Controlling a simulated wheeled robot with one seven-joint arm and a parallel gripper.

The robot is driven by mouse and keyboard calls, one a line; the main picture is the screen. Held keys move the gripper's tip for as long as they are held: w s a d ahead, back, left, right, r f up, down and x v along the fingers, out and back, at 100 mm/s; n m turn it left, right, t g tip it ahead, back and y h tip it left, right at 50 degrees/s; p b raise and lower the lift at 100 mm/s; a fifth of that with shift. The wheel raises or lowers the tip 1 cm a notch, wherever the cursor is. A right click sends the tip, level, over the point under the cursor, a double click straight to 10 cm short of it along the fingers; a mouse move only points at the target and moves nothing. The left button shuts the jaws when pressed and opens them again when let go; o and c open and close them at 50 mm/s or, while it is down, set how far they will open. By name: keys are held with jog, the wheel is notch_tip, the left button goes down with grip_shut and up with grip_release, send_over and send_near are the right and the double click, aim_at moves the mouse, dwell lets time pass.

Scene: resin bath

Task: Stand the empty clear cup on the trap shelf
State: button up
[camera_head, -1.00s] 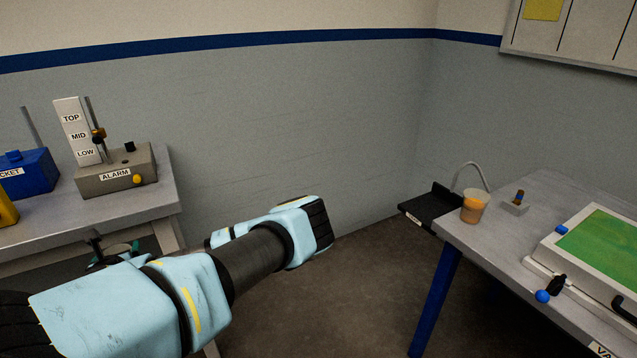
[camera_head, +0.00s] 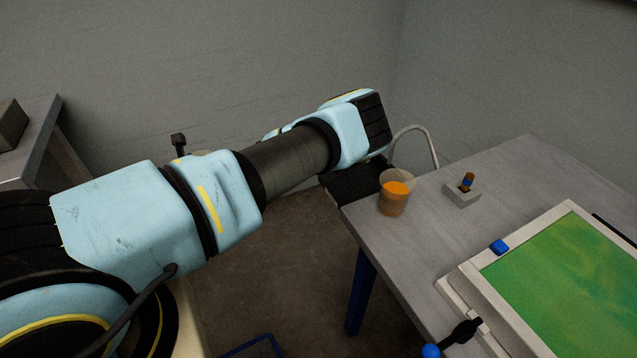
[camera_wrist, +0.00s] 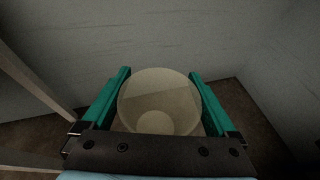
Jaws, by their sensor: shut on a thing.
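The empty clear cup (camera_wrist: 160,100) is between the green fingers of my gripper (camera_wrist: 159,73) in the wrist view, and I look down into its open mouth. My gripper is shut on it. In the head view my own arm hides the gripper and this cup. A dark shelf (camera_head: 350,190), which I take to be the trap shelf, juts from the left end of the right-hand table, partly hidden by my arm. Its label does not show now.
A cup of orange liquid (camera_head: 394,194) stands on the grey table (camera_head: 520,170) near the shelf. A pale hose (camera_head: 432,142) arches behind it. A small block with a toggle (camera_head: 463,190) and a framed green panel (camera_head: 570,270) are further right. Another table (camera_head: 45,140) stands at left.

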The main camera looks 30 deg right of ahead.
jog(key=s+d+m+g+h+b, duration=0.1)
jog(key=s+d+m+g+h, duration=0.2)
jog(key=d, duration=0.9)
jog(key=s+d+r+m+g+h+b, duration=0.1)
jog(key=s+d+r+m+g+h, duration=0.2)
jog(key=s+d, duration=0.4)
jog(key=s+d+r+m+g+h+b, duration=0.1)
jog(key=s+d+r+m+g, duration=0.25)
jog(key=s+d, duration=0.4)
jog(key=s+d+r+m+g+h+b, duration=0.25)
jog(key=s+d+m, duration=0.25)
jog(key=d, duration=0.5)
jog(key=g+y+p, duration=0.1)
jog(key=p, duration=0.1)
send_over(367, 181)
notch_tip(367, 181, down, 4)
jog(key=shift+f, duration=2.4)
jog(key=shift+f, duration=0.15)
jog(key=o, duration=1)
